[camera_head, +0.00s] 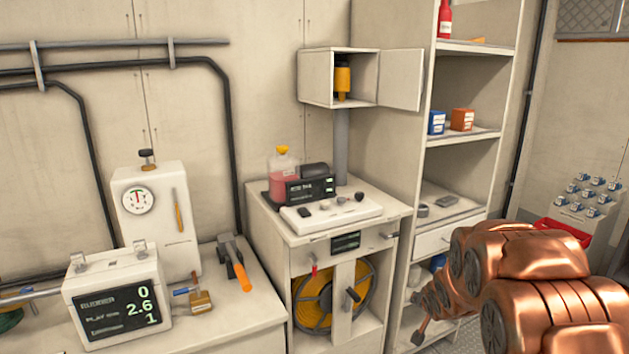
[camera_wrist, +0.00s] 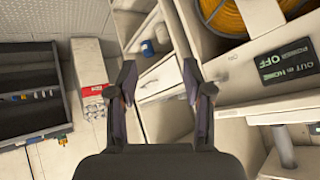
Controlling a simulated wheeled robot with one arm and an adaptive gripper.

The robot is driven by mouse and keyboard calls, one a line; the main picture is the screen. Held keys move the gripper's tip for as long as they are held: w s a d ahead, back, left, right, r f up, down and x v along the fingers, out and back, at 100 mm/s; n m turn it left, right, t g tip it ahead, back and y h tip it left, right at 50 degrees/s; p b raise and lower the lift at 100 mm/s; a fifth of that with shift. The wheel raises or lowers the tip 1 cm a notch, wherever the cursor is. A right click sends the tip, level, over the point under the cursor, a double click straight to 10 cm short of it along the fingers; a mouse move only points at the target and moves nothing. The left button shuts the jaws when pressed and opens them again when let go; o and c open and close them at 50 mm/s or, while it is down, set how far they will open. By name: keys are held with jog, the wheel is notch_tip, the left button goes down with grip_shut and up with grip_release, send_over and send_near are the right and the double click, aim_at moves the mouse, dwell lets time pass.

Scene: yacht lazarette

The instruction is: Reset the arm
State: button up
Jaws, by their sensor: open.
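My copper-coloured arm (camera_head: 540,285) reaches in from the lower right in the head view, in front of the lower shelves. In that view I cannot clearly make out the jaws of my gripper. In the wrist view my gripper (camera_wrist: 160,80) is open, its two dark fingers spread well apart. Nothing is held between them. The wrist view is tilted, and beyond the fingers it shows a pale drawer and shelf unit (camera_wrist: 160,78).
A cabinet (camera_head: 265,225) with an orange hose reel (camera_head: 312,300) stands mid-picture, beside tall open shelves (camera_head: 470,134). A small wall box (camera_head: 317,75) has its door open. A counter with a display box (camera_head: 118,300) and a hammer (camera_head: 238,272) is at left.

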jog(key=s+a+r+n+g+p, duration=0.1)
jog(key=s+a+r+n+g, duration=0.1)
jog(key=s, duration=1.3)
jog(key=s+a+r+n+g+y+p, duration=0.1)
jog(key=s+a+r+g, duration=0.4)
jog(key=s, duration=1.1)
jog(key=s+a+r+n+g+p, duration=0.2)
jog(key=s+r, duration=0.3)
jog(key=s, duration=1.1)
jog(key=shift+a+r+n+g+y+p, duration=0.3)
jog(key=shift+a+r+n+g+y, duration=0.1)
jog(key=shift+a+n+g, duration=0.45)
jog(key=shift+c, duration=0.2)
